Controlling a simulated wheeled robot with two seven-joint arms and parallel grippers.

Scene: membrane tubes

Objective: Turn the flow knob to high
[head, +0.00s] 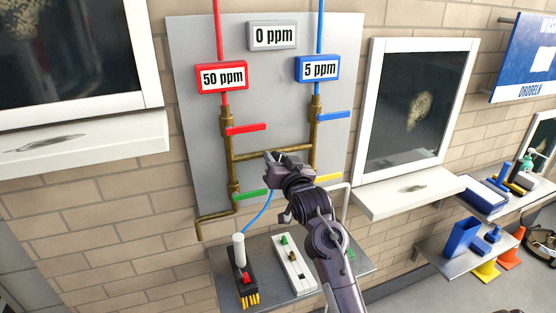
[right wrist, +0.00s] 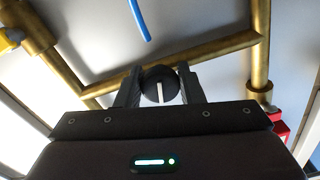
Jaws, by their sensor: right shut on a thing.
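The flow knob (right wrist: 160,88), round and black with a white pointer line, sits between the two fingers of my right gripper in the right wrist view. My right gripper (head: 272,158) is shut on it, at the grey panel (head: 190,60). The pointer line runs nearly straight up and down in the right wrist view. In the head view the gripper hides the knob, and no scale marks show around it. My left gripper is not in view.
Brass pipes (head: 267,153) with red, green and yellow lever handles surround my right gripper. A grey shelf (head: 222,262) below holds a black device (head: 241,283) and a white strip (head: 291,266).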

